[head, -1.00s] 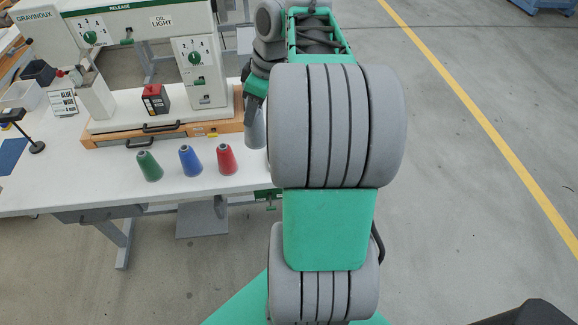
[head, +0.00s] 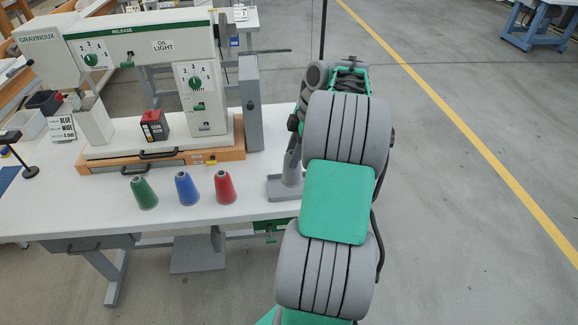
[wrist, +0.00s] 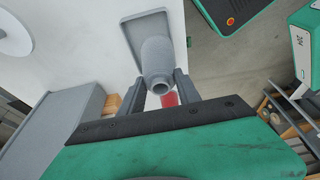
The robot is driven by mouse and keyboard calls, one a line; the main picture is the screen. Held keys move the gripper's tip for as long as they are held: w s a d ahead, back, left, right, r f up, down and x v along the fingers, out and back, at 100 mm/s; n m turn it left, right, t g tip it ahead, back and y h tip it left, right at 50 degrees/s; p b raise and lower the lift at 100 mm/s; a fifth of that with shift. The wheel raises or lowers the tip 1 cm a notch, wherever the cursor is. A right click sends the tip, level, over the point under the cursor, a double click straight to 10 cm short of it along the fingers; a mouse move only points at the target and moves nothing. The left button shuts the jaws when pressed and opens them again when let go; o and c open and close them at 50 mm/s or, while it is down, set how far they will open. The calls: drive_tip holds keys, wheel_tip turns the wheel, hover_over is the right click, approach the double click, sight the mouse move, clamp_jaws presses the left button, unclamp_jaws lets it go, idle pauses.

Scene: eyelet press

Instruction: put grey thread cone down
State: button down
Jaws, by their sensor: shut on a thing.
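The grey thread cone (wrist: 157,58) is between the two fingers of my gripper (wrist: 159,82) in the wrist view, its narrow hollow top toward the camera. My gripper is shut on it. The cone stands over a grey rectangular plate (wrist: 132,32) on the white table. In the head view the cone (head: 291,168) looks upright above the plate (head: 275,190), near the table's right end. I cannot tell whether its base touches the plate. My arm hides most of my gripper and part of the plate there.
Green (head: 143,194), blue (head: 187,190) and red (head: 225,188) cones stand in a row on the table's front. The eyelet press (head: 207,100) stands behind them on an orange-sided base (head: 220,153). A tall grey panel (head: 251,103) stands between press and plate.

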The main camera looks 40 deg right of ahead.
drive_tip(key=f, duration=0.1)
drive_tip(key=w+f, duration=0.1)
drive_tip(key=f, duration=0.2)
drive_tip(key=shift+w+a+f, duration=0.1)
drive_tip(key=shift+w+f, duration=0.2)
drive_tip(key=shift+w, duration=0.05)
drive_tip(key=shift+f, duration=0.35)
drive_tip(key=c, duration=0.9)
unclamp_jaws()
drive_tip(key=shift+o, duration=0.2)
